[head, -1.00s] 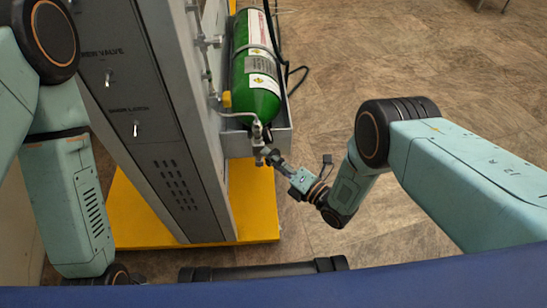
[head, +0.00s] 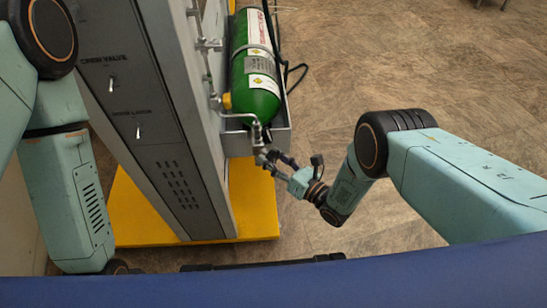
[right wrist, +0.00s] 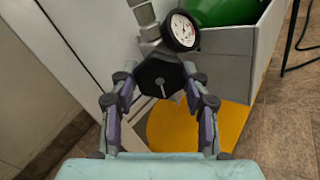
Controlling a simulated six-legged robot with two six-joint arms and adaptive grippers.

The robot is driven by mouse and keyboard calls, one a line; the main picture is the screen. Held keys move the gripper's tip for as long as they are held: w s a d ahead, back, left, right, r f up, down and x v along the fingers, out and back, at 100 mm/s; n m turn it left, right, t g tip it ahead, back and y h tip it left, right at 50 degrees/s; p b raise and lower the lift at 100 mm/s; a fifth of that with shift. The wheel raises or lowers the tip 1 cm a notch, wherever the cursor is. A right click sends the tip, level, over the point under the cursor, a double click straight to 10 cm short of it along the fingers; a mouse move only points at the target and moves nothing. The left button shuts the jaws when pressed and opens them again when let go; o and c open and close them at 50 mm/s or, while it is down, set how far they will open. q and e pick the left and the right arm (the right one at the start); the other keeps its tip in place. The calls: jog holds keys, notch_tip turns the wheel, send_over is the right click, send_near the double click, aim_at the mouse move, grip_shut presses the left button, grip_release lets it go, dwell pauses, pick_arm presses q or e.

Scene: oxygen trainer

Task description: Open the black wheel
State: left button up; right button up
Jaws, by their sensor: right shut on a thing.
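The black wheel (right wrist: 158,76) is a dark, many-sided knob with a pale stem end at its centre, seen close up in the right wrist view. My right gripper (right wrist: 158,88) has one finger on each side of it and is shut on its rim. In the head view the right gripper (head: 275,159) reaches from the right to the valve fittings below the green cylinder (head: 255,75); the wheel is too small there to make out clearly. My left arm hangs at the left, and its gripper is out of sight.
A round white gauge (right wrist: 182,30) sits just beyond the wheel. The grey panel (head: 165,150) with switches stands left of the cylinder, on a yellow base (head: 257,205). A black hose (head: 292,72) hangs beside the cylinder. The floor to the right is clear.

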jog(key=shift+n, duration=0.6)
jog(key=o, duration=1.2)
jog(key=shift+c, duration=0.2)
jog(key=shift+d, duration=0.1)
jog(key=v, duration=0.7)
jog(key=shift+s, duration=0.2)
jog(key=shift+d, duration=0.1)
